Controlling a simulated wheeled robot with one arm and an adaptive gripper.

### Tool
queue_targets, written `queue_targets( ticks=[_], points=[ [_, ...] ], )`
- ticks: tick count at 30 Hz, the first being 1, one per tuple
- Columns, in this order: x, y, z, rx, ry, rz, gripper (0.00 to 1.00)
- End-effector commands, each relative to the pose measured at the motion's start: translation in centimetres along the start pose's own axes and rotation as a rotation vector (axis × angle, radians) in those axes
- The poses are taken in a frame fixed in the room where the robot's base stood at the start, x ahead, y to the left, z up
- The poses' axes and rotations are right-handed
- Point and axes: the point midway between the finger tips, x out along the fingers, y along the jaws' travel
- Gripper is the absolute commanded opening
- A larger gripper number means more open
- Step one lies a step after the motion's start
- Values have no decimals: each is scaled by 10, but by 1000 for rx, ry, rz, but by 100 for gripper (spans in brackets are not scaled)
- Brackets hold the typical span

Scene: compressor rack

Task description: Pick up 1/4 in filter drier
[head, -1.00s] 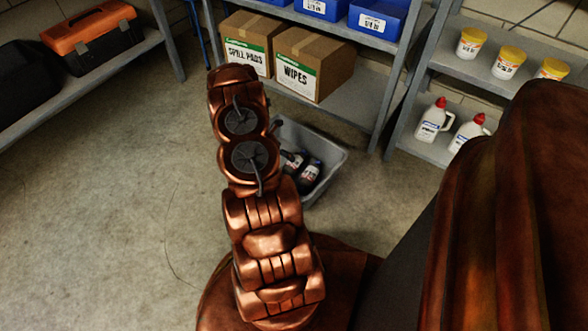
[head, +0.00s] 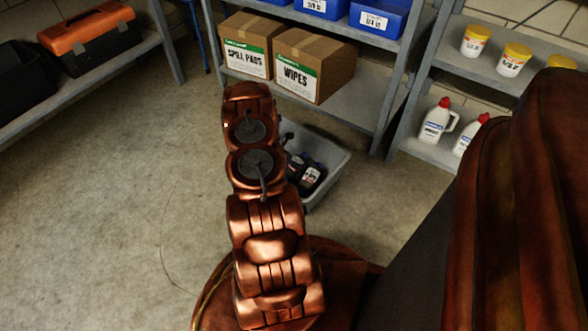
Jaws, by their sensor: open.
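I cannot make out a 1/4 in filter drier in the head view. My arm reaches forward over the floor, and its far end hides whatever is beyond it. My gripper does not show. A grey open bin (head: 335,171) stands on the floor just right of my arm, and my arm covers its left part. Dark bottles (head: 311,178) with pale labels lie in it. Blue bins (head: 375,18) with white labels stand on the upper shelf at the back; their print is too small to read surely and their insides are out of view.
Cartons marked spill pads (head: 246,48) and wipes (head: 298,74) sit on the back rack's lower shelf. Yellow-lidded tubs (head: 513,60) and white jugs (head: 436,122) stand on the right rack. An orange and black toolbox (head: 92,38) sits on the left shelf. The left floor is clear.

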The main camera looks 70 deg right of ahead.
Motion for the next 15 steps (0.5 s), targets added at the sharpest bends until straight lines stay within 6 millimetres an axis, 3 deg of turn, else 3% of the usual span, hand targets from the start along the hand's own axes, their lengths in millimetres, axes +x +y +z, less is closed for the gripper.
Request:
queue_targets(
  ticks=[3,15],
  points=[
    [-1,0,1,0,0,0,92],
    [-1,0,1,1,-1,1,50]
  ],
)
